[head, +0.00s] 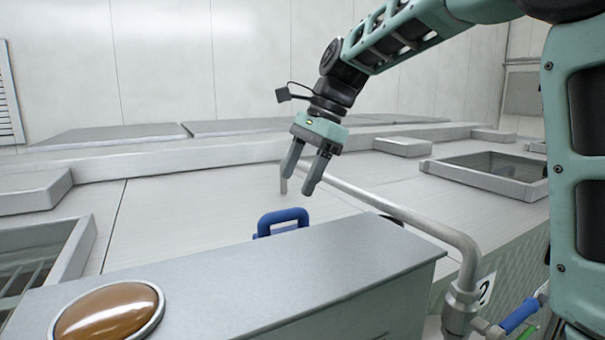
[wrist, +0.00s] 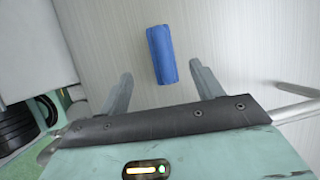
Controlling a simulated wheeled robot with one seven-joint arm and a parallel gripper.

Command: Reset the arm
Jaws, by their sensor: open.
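My gripper (head: 301,175) is open and empty, pointing down above the grey metal surface in the head view. Its two grey fingers also show in the wrist view (wrist: 160,85), spread apart. A blue handle (head: 281,220) stands up behind the grey box in the head view, below and slightly left of my gripper. In the wrist view the blue handle (wrist: 161,54) lies beyond and between the fingertips, apart from them. My arm reaches in from the upper right, bent downward at the wrist.
A grey metal box (head: 250,270) with an amber dome (head: 108,314) stands in front. A bent metal pipe (head: 400,212) runs behind it and down to a blue-handled valve (head: 520,315) at right. Framed openings lie at left (head: 75,262) and right (head: 490,160). Open air surrounds my gripper.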

